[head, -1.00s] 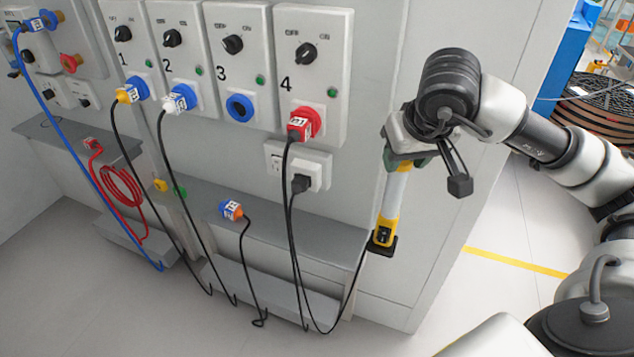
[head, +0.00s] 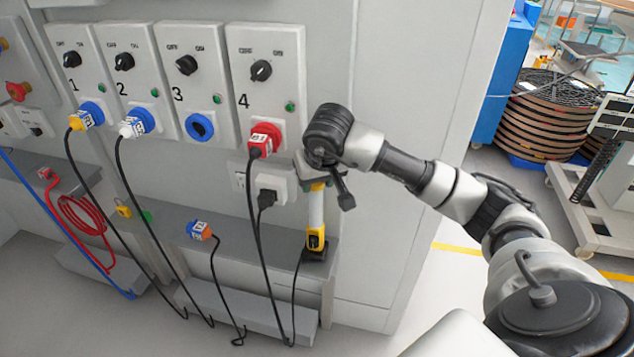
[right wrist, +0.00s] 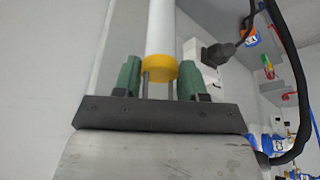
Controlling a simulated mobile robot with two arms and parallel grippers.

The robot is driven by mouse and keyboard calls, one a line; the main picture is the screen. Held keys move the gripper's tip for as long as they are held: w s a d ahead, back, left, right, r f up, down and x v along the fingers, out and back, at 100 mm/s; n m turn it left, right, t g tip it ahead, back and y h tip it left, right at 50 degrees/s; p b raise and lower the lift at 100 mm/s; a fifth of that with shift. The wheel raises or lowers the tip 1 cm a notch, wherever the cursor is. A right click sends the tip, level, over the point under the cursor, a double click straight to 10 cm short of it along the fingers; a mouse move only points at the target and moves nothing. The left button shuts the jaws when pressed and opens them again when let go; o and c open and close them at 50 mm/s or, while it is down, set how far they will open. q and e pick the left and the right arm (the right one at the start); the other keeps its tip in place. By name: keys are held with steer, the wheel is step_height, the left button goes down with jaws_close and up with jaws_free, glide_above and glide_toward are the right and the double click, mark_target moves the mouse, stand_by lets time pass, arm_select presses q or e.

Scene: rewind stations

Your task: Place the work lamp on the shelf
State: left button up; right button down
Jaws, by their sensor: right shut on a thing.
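The work lamp (head: 316,208) is a white tube with a yellow and black base. It is upright at the right end of the grey shelf (head: 270,231), with its base at the shelf surface; I cannot tell whether it touches. My right gripper (head: 317,180) is shut on the lamp's upper end, partly hidden by my wrist. In the right wrist view the lamp's white tube and yellow collar (right wrist: 158,67) sit between the green fingers of my right gripper (right wrist: 156,80). My left gripper is not in view.
A loose blue and orange plug (head: 199,230) lies on the shelf left of the lamp. Black cables hang from the red plug (head: 264,140) and the socket beside the lamp. A cable reel (head: 545,115) stands far right.

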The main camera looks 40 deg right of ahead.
steer(key=shift+f, duration=0.5)
